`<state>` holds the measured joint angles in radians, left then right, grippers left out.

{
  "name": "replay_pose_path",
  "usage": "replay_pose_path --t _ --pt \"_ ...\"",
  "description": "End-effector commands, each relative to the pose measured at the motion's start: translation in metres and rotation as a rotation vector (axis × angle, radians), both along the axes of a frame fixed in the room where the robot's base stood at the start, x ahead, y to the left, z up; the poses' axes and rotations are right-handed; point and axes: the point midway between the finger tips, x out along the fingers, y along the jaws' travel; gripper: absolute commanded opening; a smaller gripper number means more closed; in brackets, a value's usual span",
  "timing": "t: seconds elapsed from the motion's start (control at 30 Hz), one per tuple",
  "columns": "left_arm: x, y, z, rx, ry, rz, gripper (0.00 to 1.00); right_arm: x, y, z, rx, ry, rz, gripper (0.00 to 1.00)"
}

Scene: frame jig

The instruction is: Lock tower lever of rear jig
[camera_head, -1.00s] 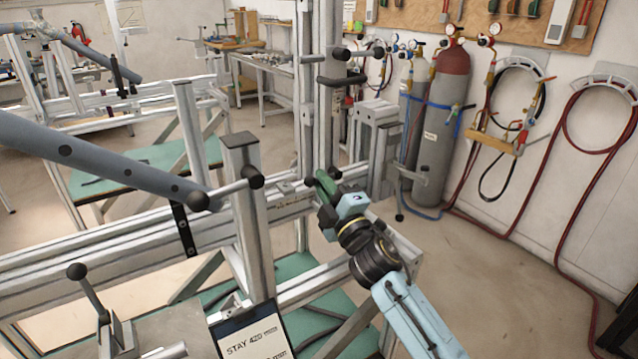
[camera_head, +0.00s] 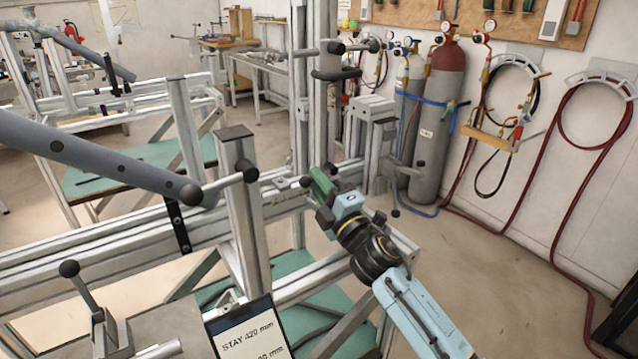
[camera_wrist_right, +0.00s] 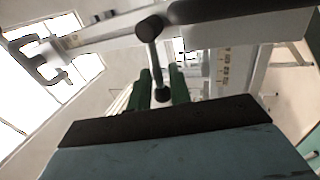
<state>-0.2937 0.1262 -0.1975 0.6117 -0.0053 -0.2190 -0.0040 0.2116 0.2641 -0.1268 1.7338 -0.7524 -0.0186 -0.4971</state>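My right gripper (camera_head: 318,178) has green fingers and is beside the rail, near the foot of the tall metal tower (camera_head: 302,100). In the right wrist view its two fingers (camera_wrist_right: 161,88) stand apart. A lever (camera_wrist_right: 155,60) with a black ball at each end shows there; its lower ball appears in the gap between the fingers, and I cannot tell whether they touch it. Higher on the tower are black-knobbed levers (camera_head: 355,46) and a black handle (camera_head: 337,74). I cannot tell which lever is the locking one. My left gripper is not in view.
A grey tube (camera_head: 90,155) crosses from the left to a black-capped post (camera_head: 240,185). A hand lever (camera_head: 85,290) and a sign (camera_head: 247,330) stand in front. Gas cylinders (camera_head: 436,135) stand by the wall. Open floor (camera_head: 480,260) lies to the right.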

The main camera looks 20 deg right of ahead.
Motion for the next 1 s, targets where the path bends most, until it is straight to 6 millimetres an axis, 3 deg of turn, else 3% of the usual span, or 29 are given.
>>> replay_pose_path --t 0.1,0.47,1.0 --pt "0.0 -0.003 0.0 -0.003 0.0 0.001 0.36 0.0 0.0 0.0 0.001 -0.001 -0.001 0.32" --pt "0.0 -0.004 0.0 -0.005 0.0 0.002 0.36 -0.006 -0.001 -0.001 0.003 -0.001 0.0 0.32" --pt "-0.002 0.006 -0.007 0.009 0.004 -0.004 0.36 -0.099 -0.016 -0.035 0.004 0.003 -0.002 0.32"
